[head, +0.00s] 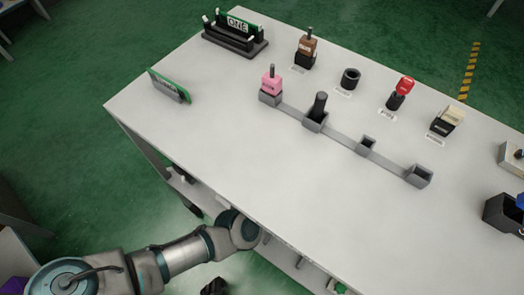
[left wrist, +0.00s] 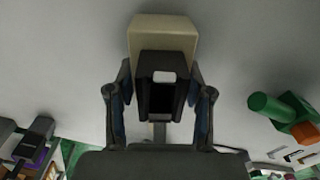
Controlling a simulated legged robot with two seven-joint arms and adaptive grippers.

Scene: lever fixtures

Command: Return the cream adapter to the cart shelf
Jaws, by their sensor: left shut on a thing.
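The cream adapter (left wrist: 162,35), a cream block with a black socket-like part (left wrist: 160,85) on its near side, is in the left wrist view. My left gripper (left wrist: 158,92) is shut on it, with one finger on each side of the black part. A plain grey surface fills the view behind the adapter; I cannot tell whether they touch. In the head view my left arm reaches under the table's near edge, and the gripper and the adapter are hidden there. The cart shelf (head: 203,199) shows partly below the tabletop. My right gripper is not in view.
The white tabletop (head: 225,140) overhangs the shelf. It carries a grey rail with sockets (head: 340,137), a pink block (head: 271,85) and another cream-and-black piece (head: 448,119). In the left wrist view a green cylinder (left wrist: 270,108) lies at right and dark objects (left wrist: 33,140) at left.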

